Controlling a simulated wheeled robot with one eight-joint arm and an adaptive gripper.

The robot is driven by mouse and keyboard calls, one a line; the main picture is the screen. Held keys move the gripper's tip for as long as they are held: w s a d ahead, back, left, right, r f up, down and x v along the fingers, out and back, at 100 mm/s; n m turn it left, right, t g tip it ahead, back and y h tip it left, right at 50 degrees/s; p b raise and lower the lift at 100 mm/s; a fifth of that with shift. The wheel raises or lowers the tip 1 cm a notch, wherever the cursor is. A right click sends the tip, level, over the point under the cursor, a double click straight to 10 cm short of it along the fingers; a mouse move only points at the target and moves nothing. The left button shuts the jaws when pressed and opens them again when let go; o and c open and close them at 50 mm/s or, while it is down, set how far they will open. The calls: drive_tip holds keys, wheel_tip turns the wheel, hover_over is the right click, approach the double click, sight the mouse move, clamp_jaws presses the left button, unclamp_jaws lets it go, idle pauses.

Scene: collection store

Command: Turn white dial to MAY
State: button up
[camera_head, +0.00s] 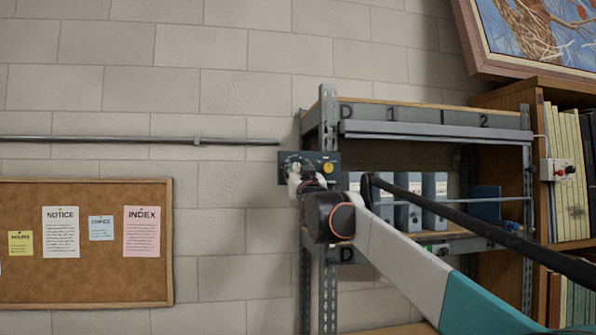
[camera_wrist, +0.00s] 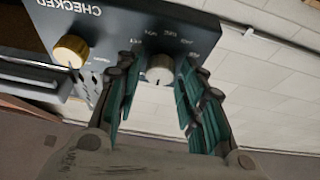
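A dark panel (camera_head: 334,157) is fixed to the left upright of the shelf rack. It carries a white dial (camera_head: 296,167) on the left and a yellow dial (camera_head: 328,168) on the right. The wrist view shows the panel upside down, with the white dial (camera_wrist: 160,69) between my fingers and the gold-yellow dial (camera_wrist: 70,51) to the left. My gripper (camera_wrist: 161,75) is open, with a finger on each side of the white dial and small gaps visible. The marks around the dial are too small to read surely, and its pointer setting is unclear. In the head view my gripper (camera_head: 303,181) partly hides the panel.
The metal rack (camera_head: 430,130) with grey boxes (camera_head: 435,187) stands right of the panel. A cork board (camera_head: 90,284) and a rail (camera_head: 100,139) are on the wall to the left. A wooden bookcase (camera_head: 520,95) with a red-knobbed box (camera_head: 557,169) is at the far right.

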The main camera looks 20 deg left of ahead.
drive_tip(key=c, duration=0.5)
drive_tip(key=shift+c, duration=0.2)
drive_tip(key=shift+n+g+y, duration=0.3)
drive_tip(key=shift+n, duration=0.2)
drive_tip(key=n, duration=0.1)
drive_tip(key=n+g+y+p, duration=0.1)
drive_tip(key=n, duration=0.1)
drive_tip(key=shift+d+r+n+y, duration=0.1)
drive_tip(key=shift+d+n+y, duration=0.05)
drive_tip(key=shift+n+y, duration=0.15)
drive_tip(key=shift+n+g+y+p, duration=0.6)
drive_tip(key=shift+n+g, duration=0.3)
drive_tip(key=shift+n, duration=1.1)
drive_tip(key=o, duration=1)
